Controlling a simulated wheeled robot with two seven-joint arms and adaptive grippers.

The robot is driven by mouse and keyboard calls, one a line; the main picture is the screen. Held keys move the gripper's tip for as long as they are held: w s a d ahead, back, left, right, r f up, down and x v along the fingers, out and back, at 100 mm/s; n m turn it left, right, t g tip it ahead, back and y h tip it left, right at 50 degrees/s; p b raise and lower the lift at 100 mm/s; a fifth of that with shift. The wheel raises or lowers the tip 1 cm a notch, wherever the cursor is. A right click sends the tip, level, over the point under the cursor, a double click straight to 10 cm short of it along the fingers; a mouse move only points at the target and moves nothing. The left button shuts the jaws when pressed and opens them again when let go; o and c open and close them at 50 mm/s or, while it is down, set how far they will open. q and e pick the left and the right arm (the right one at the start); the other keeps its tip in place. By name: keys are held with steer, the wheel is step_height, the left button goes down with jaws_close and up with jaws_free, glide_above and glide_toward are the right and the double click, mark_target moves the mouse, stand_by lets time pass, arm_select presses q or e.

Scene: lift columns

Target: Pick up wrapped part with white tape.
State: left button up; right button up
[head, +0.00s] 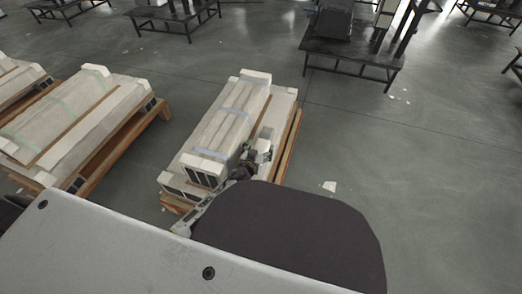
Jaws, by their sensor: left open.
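A long, pale wrapped part (236,110) lies on top of the stack on the middle pallet, with light translucent tape bands across it. Its near end shows dark openings. My left gripper (259,148) is at the right side of this part, near its front half, above the lower pale layer. The gripper is open; it is small in view, and I cannot tell whether its fingers touch the part. My right gripper is not in view.
The wooden pallet (290,140) carries the stack. Another loaded pallet (150,112) stands to the left, with a further one at the left edge. A dark metal table (350,52) stands at the back right. Grey floor (430,170) is mostly clear on the right, with small white scraps.

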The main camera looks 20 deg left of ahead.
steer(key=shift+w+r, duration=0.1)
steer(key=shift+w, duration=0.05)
arm_select(q)
steer(key=shift+c, duration=1)
steer(key=c, duration=1.3)
steer(key=shift+c, duration=0.2)
steer(key=shift+s, duration=0.1)
